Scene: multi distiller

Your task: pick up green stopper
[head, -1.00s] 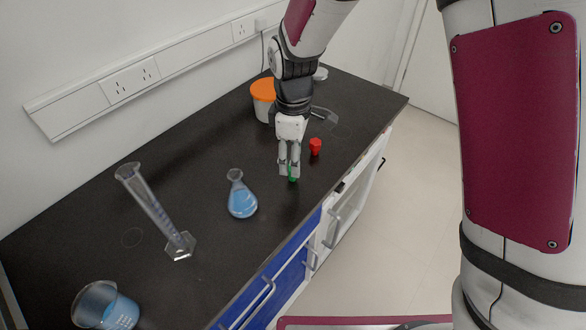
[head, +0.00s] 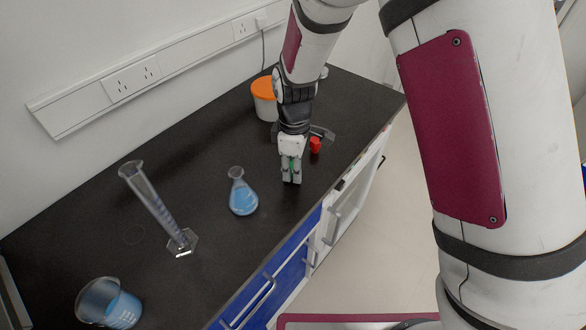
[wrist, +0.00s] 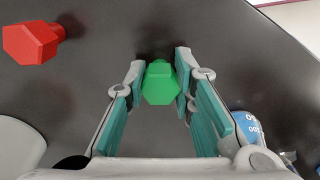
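The green stopper (wrist: 160,84) shows its faceted head in the wrist view, between the far ends of my two fingers. My gripper (wrist: 161,76) has a finger close along each side of it. Whether both pads press on the stopper or small gaps remain cannot be told. In the head view, my gripper (head: 291,180) points down at the dark bench, with its fingertips at or near the surface. Part of the green stopper (head: 291,164) shows between the fingers; the rest is hidden.
A red stopper (head: 315,145) stands just right of my gripper, also in the wrist view (wrist: 31,41). A flask of blue liquid (head: 242,197) stands to the left. Farther left are a measuring cylinder (head: 160,210) and a beaker (head: 108,303). An orange-lidded tub (head: 264,98) is behind. The bench's front edge is near.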

